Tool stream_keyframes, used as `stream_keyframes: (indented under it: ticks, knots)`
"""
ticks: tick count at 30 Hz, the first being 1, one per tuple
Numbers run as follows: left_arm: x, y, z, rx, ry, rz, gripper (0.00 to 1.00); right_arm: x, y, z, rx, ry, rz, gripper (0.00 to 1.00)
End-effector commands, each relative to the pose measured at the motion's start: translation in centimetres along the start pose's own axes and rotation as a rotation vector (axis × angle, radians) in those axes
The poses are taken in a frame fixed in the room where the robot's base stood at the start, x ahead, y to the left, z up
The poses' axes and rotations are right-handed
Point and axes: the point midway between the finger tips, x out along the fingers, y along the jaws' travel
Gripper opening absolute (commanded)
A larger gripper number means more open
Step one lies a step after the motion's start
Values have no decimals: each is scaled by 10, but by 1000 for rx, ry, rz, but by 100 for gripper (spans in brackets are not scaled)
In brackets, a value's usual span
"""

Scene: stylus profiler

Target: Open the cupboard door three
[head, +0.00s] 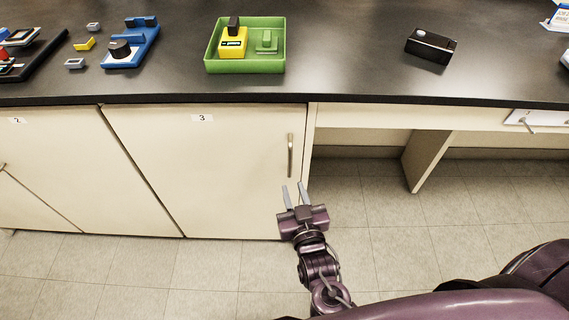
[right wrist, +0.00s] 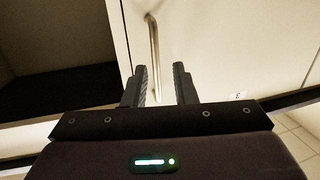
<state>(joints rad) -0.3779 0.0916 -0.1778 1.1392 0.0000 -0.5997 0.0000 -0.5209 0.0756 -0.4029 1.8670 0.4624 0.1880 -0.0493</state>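Cupboard door three (head: 215,165) is a cream panel under the dark counter, marked with a "3" label (head: 202,118). It is closed. Its vertical metal handle (head: 290,155) is near its right edge. My right gripper (head: 294,188) is open and empty, just below the handle in the head view. The "3" label (right wrist: 238,97) also shows there. My left gripper is not in view.
The dark counter (head: 340,60) holds a green tray (head: 245,67) with a yellow device, a blue device (head: 130,50) and a black box (head: 430,45). An open knee space with a support panel (head: 425,158) is right of door three. The tiled floor (head: 200,270) before it is clear.

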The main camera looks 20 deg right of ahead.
Motion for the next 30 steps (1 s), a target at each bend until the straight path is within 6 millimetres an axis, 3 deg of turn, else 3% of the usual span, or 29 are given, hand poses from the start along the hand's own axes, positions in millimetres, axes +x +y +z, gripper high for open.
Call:
stream_keyframes:
  ticks: [3,6,18,30]
  knots:
    - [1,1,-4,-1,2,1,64,1,4,-22,22,57,21,25]
    - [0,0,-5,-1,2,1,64,8,5,-28,25,68,25,25]
    - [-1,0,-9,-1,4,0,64,67,5,-32,26,65,23,25]
    - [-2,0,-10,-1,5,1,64,78,6,-32,25,63,22,25]
